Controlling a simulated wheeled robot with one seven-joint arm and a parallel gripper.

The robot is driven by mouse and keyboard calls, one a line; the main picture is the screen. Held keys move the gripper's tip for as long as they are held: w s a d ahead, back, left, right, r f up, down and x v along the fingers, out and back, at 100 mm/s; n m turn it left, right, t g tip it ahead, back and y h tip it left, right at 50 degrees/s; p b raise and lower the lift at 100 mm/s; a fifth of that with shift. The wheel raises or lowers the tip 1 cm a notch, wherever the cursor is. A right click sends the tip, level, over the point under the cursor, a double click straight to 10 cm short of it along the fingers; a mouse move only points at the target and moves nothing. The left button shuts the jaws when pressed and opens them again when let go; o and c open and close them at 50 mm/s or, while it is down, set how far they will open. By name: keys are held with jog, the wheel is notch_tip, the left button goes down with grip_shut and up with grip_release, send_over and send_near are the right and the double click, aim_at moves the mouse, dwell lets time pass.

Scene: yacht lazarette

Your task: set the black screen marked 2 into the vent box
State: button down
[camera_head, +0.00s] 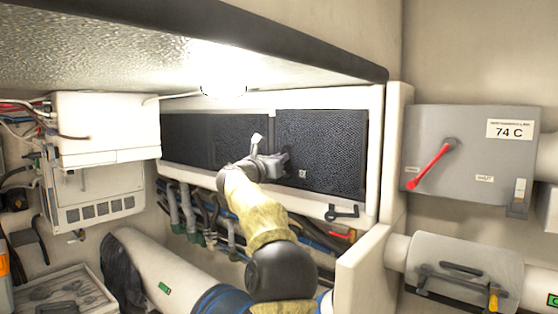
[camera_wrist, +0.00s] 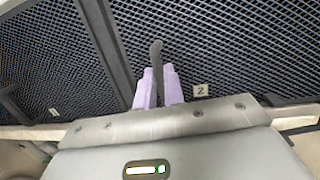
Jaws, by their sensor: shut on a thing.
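The black screen marked 2 (camera_head: 325,145) is a dark mesh panel with a small white label near its lower left. It stands upright at the right end of the long white vent box (camera_head: 376,130). My gripper (camera_head: 284,160) is at its lower left part. In the wrist view, the purple fingertips (camera_wrist: 158,88) are shut on a dark upright tab on the face of the screen (camera_wrist: 235,45), left of the label "2". I cannot tell whether the screen sits flush in the box, and its lower edge is partly hidden by my gripper.
Other dark mesh panels (camera_head: 190,138) fill the vent box to the left. A black latch (camera_head: 341,212) is on the lower rail. An overhang (camera_head: 180,40) is above; hoses (camera_head: 190,210) run below. A grey switch box with a red lever (camera_head: 432,165) is at right.

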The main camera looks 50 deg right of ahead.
jog(key=shift+f+b, duration=0.55)
jog(key=shift+b, duration=0.1)
jog(key=c, duration=1.4)
grip_release()
jog(key=shift+f, duration=0.1)
jog(key=b+v, duration=0.8)
jog(key=v, duration=0.9)
jog(key=shift+a+b, duration=0.25)
jog(key=shift+b, duration=0.05)
